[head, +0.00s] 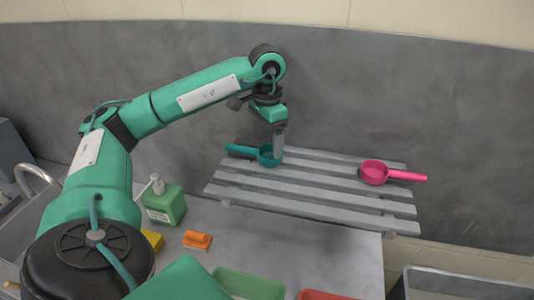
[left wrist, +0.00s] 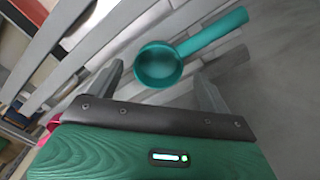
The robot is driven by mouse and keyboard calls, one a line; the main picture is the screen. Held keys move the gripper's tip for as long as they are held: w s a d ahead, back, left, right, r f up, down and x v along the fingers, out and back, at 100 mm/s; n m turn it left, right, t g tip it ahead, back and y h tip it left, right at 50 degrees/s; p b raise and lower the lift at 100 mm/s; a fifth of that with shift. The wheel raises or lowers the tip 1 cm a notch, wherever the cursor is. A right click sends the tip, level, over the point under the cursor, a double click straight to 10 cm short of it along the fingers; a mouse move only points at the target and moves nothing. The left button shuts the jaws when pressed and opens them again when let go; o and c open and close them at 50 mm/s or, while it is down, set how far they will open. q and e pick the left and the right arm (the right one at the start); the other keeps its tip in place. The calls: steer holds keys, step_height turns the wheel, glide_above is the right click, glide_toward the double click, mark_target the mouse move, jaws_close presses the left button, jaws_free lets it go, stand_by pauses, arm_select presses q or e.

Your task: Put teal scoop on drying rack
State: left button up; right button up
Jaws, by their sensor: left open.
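The teal scoop (head: 267,156) lies on the slats of the grey drying rack (head: 300,196), toward its back left, with its handle pointing left in the head view. My left gripper (head: 279,150) is right at the scoop's bowl, pointing down. In the left wrist view the teal scoop (left wrist: 158,65) shows whole beyond the gripper's two fingers (left wrist: 160,85), which stand wide apart. The jaws are open, and I cannot tell whether a finger touches the bowl. My right gripper is not in view.
A pink scoop (head: 374,172) lies at the rack's right end, its handle over the edge. A green soap bottle (head: 165,204), an orange brush (head: 197,240) and green (head: 248,284) and red (head: 322,296) tubs stand in front. The rack's middle slats are clear. A wall rises behind.

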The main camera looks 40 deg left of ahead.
arm_select(q)
step_height(320, 180, up, 8)
steer(key=shift+f+p, duration=0.25)
steer(key=shift+p, duration=0.05)
stand_by(0.7)
